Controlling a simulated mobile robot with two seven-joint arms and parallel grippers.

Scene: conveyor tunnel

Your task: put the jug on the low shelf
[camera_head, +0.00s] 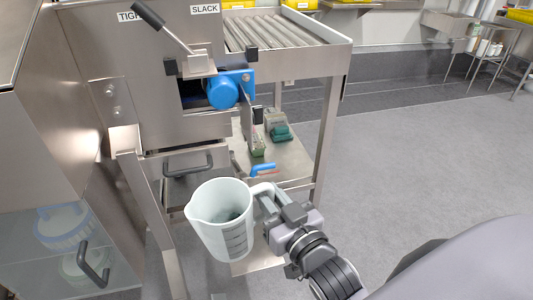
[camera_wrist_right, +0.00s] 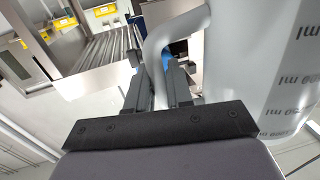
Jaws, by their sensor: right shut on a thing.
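The jug (camera_head: 222,215) is pale, translucent plastic with measuring marks, a spout at left and a handle at right. My right gripper (camera_head: 268,197) is shut on its handle and holds it in front of the low shelf, roughly upright. In the right wrist view the fingers (camera_wrist_right: 161,88) close around the handle, and the jug's marked wall (camera_wrist_right: 255,65) fills the right side. The low shelf (camera_head: 292,160) is a metal surface under the roller conveyor. My left gripper is not in view.
On the shelf lie a green item (camera_head: 279,132), a small green-topped item (camera_head: 257,150) and a blue-handled tool (camera_head: 263,170). A table leg (camera_head: 327,140) stands at the shelf's right. A drawer handle (camera_head: 188,165) and the blue motor (camera_head: 222,92) are close by.

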